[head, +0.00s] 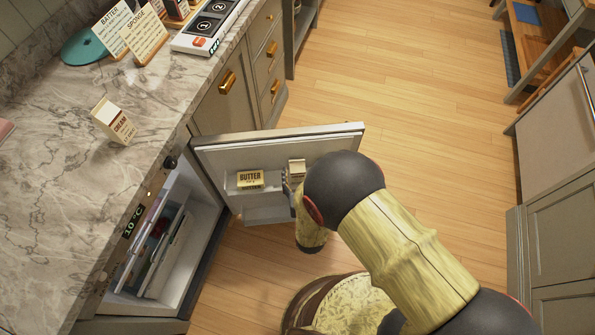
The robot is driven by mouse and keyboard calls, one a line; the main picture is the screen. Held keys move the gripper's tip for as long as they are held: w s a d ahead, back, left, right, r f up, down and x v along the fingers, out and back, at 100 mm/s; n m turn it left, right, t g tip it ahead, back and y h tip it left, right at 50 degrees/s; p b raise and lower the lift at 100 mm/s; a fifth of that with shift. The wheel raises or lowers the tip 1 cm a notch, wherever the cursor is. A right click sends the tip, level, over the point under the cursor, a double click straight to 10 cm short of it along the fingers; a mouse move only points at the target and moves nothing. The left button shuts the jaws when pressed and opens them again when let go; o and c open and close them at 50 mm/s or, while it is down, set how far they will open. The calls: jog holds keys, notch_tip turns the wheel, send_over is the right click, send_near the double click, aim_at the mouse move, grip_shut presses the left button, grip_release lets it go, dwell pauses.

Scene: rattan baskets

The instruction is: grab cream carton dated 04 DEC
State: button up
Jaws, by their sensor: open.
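A cream carton (115,122), white with brown lettering, stands on the marble counter near its edge; no date on it is legible. A second small pale carton (297,167) stands at the right end of the shelf on the open fridge door; its label cannot be read. My gripper (290,183) is open at the door shelf, close beside this carton. My arm hides part of the gripper, and I cannot tell whether the fingers touch the carton.
The small fridge's door (330,138) stands open, with a butter pack (250,179) on its shelf. Upright items fill part of the fridge (165,245). The counter (60,190) holds recipe cards (143,35) and a hob (208,28). The wooden floor (430,110) is clear at right.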

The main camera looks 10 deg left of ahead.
aim_at(298, 168)
jog(key=b+x, duration=0.2)
jog(key=x, duration=0.3)
jog(key=shift+a+r, duration=0.15)
jog(key=shift+a, duration=0.05)
jog(key=c, duration=1.4)
